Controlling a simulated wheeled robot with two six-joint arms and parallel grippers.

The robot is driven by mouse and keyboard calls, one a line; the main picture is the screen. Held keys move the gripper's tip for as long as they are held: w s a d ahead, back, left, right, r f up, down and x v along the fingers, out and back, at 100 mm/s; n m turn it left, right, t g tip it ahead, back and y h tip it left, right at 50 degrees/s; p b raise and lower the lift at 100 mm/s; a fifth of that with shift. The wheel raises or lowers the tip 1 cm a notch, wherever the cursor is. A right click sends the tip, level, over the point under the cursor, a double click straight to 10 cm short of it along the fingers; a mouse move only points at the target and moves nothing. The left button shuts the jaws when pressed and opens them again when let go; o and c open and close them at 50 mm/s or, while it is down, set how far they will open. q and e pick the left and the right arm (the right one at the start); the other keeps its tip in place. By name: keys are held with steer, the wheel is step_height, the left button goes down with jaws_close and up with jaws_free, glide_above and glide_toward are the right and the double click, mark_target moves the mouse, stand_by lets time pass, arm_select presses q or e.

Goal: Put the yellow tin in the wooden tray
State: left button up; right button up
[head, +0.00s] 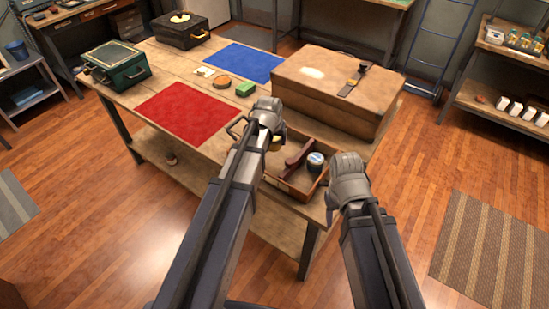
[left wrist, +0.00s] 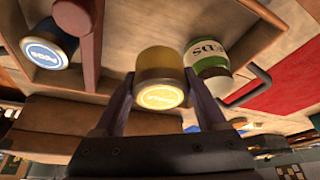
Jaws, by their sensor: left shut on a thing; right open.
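The wooden tray (head: 287,187) is at the table's near edge, partly hidden by my left arm. It has a reddish-brown central handle (head: 299,153) and holds a blue-labelled tin (head: 315,161). My left gripper (left wrist: 158,92) is shut on the yellow tin (left wrist: 160,68), with a finger on each side of it. The yellow tin (head: 275,143) shows just beside the left gripper in the head view, at the tray's left part. I cannot tell if it touches the tray floor. A green and white tin (left wrist: 207,62) is close beside it. My right gripper (head: 347,170) is open and empty, right of the tray.
A large brown case (head: 330,95) stands behind the tray. A red mat (head: 188,112) and a blue mat (head: 243,62) lie on the table. A green box (head: 116,66) and a black case (head: 181,30) stand on the far left. A small green block (head: 245,89) lies mid-table.

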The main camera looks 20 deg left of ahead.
mark_target(272, 144)
arm_select(q)
steer(key=shift+f+b, duration=2.5)
steer(key=shift+f, duration=0.6)
steer(key=shift+f, duration=0.1)
steer(key=shift+f, duration=0.15)
steer(key=o, duration=1.3)
steer(key=p+v, duration=1.1)
steer(key=v, duration=0.1)
steer(key=shift+r, duration=0.35)
steer(key=s+d+m+g, duration=0.1)
steer(key=s+d, duration=0.3)
steer(key=s, duration=0.2)
steer(key=s+d+f+m+g, duration=0.1)
steer(key=s+d+m+g, duration=0.1)
steer(key=s+d, duration=0.2)
steer(key=s+d+m+g, duration=0.2)
steer(key=s+d, duration=0.2)
steer(key=s, duration=0.5)
steer(key=shift+s+d+f+y, duration=0.25)
steer(key=shift+d+f+y, duration=0.05)
steer(key=shift+d+y, duration=0.1)
